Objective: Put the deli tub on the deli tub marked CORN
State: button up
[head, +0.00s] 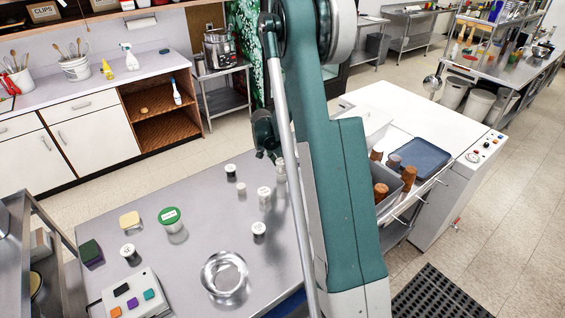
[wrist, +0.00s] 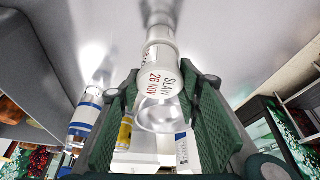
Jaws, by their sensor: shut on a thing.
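My gripper is shut on a clear deli tub (wrist: 160,118) in the wrist view, its green ribbed fingers (wrist: 158,100) on both sides of it. In the head view my arm hides most of the gripper, and a small pale tub (head: 280,172) shows beside the arm. A green-lidded tub (head: 169,215) stands on the steel table, its label too small to read. I cannot read CORN anywhere.
Several small white-lidded containers stand on the table (head: 200,265), including ones near the arm (head: 264,192) and nearer the front (head: 258,229).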

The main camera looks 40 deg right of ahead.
jog(key=shift+f, duration=0.15)
jog(key=o, duration=0.9)
jog(key=shift+b+v, duration=0.3)
jog(key=shift+v, duration=5.85)
